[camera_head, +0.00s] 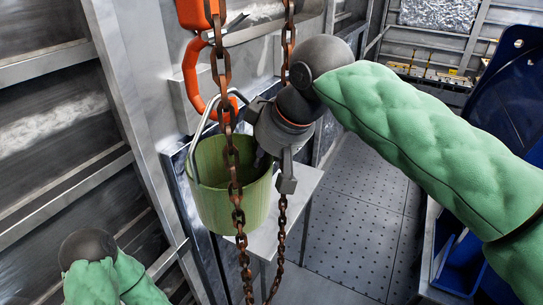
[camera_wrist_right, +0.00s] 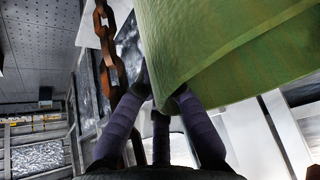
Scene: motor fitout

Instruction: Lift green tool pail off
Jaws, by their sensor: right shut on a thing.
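The green tool pail (camera_head: 228,205) hangs upright left of centre in the head view, with its mouth open toward me. Its grey wire handle (camera_head: 201,130) rises to the orange hook (camera_head: 190,72) and appears to rest in it. My right gripper (camera_head: 275,168) is shut on the pail's right rim, one finger inside and one outside. The wrist view shows the fingers (camera_wrist_right: 161,95) at the pail's green wall (camera_wrist_right: 220,50); the exact contact is partly hidden. My left arm shows at the lower left, but its gripper is out of view.
Rusty chains (camera_head: 228,120) hang in front of the pail and beside my right gripper. A pale ledge (camera_head: 298,190) lies behind the pail. A metal frame post (camera_head: 135,100) stands to the left. Blue bins (camera_head: 460,262) are at the right. The perforated floor (camera_head: 362,215) is clear.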

